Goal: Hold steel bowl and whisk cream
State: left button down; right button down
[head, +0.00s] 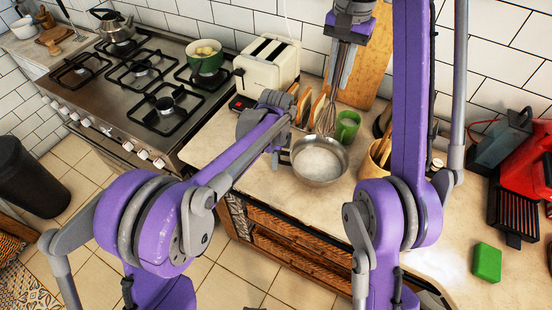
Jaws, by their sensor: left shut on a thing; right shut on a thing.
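The steel bowl (334,176) sits at the front of the counter with white cream (318,161) in it. My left gripper (284,140) is shut on the bowl's left rim. My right gripper (345,62) is above the bowl and is shut on the whisk (327,119), which hangs wires down. The whisk's lower end is over the bowl's back rim; I cannot tell whether it touches the cream.
A green cup (347,126) stands close behind the bowl. A cream toaster (265,66) is at the back left, beside the stove (128,82). A wooden utensil holder (376,160) is at right. A green sponge (487,262) lies on the right counter.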

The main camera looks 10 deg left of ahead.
dwell(0.9)
pick_arm(q)
jog(key=c, duration=1.3)
grip_release()
grip_shut()
pick_arm(e)
jog(key=c, duration=1.5)
grip_release()
grip_shut()
